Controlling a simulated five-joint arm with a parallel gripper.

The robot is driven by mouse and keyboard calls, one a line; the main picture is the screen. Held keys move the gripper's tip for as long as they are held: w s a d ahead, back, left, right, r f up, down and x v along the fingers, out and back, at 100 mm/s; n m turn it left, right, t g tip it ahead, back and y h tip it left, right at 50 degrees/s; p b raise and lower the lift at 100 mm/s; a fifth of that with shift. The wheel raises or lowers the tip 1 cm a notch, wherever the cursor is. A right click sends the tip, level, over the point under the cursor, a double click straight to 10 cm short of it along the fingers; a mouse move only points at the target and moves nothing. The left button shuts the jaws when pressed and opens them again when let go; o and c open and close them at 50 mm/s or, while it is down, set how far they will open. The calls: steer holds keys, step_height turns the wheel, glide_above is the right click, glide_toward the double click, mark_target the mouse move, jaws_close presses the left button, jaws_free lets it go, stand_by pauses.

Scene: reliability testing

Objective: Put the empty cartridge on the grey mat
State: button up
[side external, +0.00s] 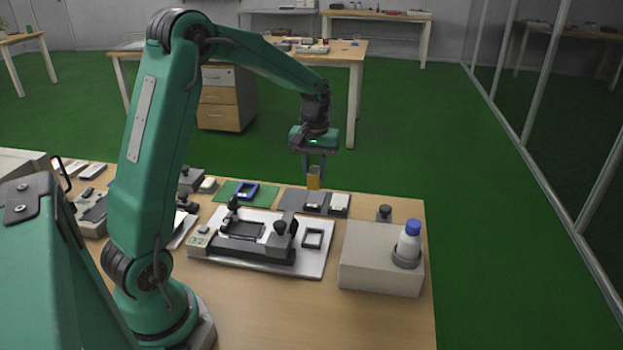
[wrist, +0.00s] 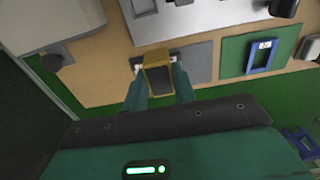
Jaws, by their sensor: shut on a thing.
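My gripper (side external: 313,170) is shut on a yellow cartridge (side external: 314,180) with a dark face. In the wrist view the cartridge (wrist: 161,80) sits between the two green fingers of my gripper (wrist: 158,67). The grey mat (side external: 291,199) lies at the back of the table, below the gripper. The wrist view shows the mat's bare part (wrist: 201,62) beside the cartridge, which hides some of the mat. The cartridge appears held above the mat's right part. I cannot tell whether it is empty.
Small dark-and-white blocks (side external: 340,204) stand by the mat. A green mat (side external: 225,190) with a blue frame (side external: 246,191) lies to the left. In front is a fixture on a tray (side external: 316,262). A pale box (side external: 380,270) with a blue-capped bottle (side external: 409,242) stands at right.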

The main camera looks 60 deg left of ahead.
glide_above(291, 199)
step_height(291, 199, down, 7)
stand_by(0.5)
steer(key=shift+f, duration=0.1)
steer(key=shift+f, duration=1.9)
steer(key=shift+f, duration=0.15)
steer(key=o, duration=1)
